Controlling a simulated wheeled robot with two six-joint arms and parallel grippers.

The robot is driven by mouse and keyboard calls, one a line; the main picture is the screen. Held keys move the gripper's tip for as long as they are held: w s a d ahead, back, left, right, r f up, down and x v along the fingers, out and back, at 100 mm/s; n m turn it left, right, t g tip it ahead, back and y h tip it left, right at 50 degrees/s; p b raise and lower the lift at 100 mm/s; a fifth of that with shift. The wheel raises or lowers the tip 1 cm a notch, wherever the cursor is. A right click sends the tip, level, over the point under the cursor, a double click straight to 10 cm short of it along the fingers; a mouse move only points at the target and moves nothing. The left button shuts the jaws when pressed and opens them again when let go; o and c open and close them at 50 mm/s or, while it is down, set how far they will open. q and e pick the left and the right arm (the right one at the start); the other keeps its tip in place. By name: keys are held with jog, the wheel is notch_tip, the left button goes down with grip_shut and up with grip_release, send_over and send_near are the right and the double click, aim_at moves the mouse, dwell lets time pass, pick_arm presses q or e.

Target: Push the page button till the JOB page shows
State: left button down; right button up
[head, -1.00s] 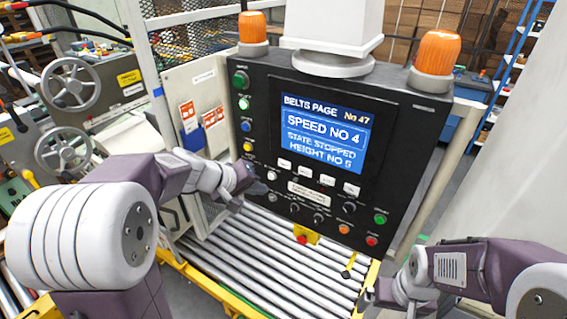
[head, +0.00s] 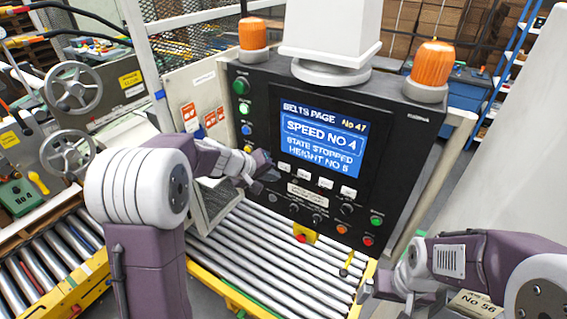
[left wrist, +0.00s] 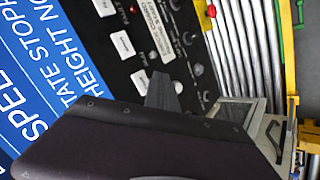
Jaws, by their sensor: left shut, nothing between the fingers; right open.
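The control panel's screen (head: 321,138) reads BELTS PAGE No 47, SPEED NO 4, STATE STOPPED, HEIGHT NO 5. A row of white keys (head: 325,183) runs below it; I cannot tell which is the page button. The keys (left wrist: 122,44) also show in the left wrist view. My left gripper (head: 268,170) is shut and empty, close to the left end of the row; contact is not clear. Its dark fingers (left wrist: 163,92) show beside the keys in the left wrist view. My right gripper (head: 366,289) is open, low at the right, away from the panel.
Dark knobs (head: 318,218) and coloured buttons (head: 376,221) sit below the keys. More coloured buttons (head: 246,130) line the panel's left side. Orange beacons (head: 433,64) stand on top. A roller conveyor (head: 270,258) lies under the panel.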

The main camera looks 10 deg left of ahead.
pick_arm(q)
jog(key=shift+w+d, duration=0.25)
jog(key=shift+w, duration=0.4)
dwell(1.6)
jog(key=shift+w+d, duration=0.15)
jog(key=shift+w, duration=0.25)
jog(key=shift+w+d, duration=0.15)
jog(key=shift+w, duration=0.2)
dwell(0.8)
jog(key=shift+s+a+b, duration=0.3)
jog(key=shift+s+b, duration=0.25)
jog(key=shift+s, duration=0.25)
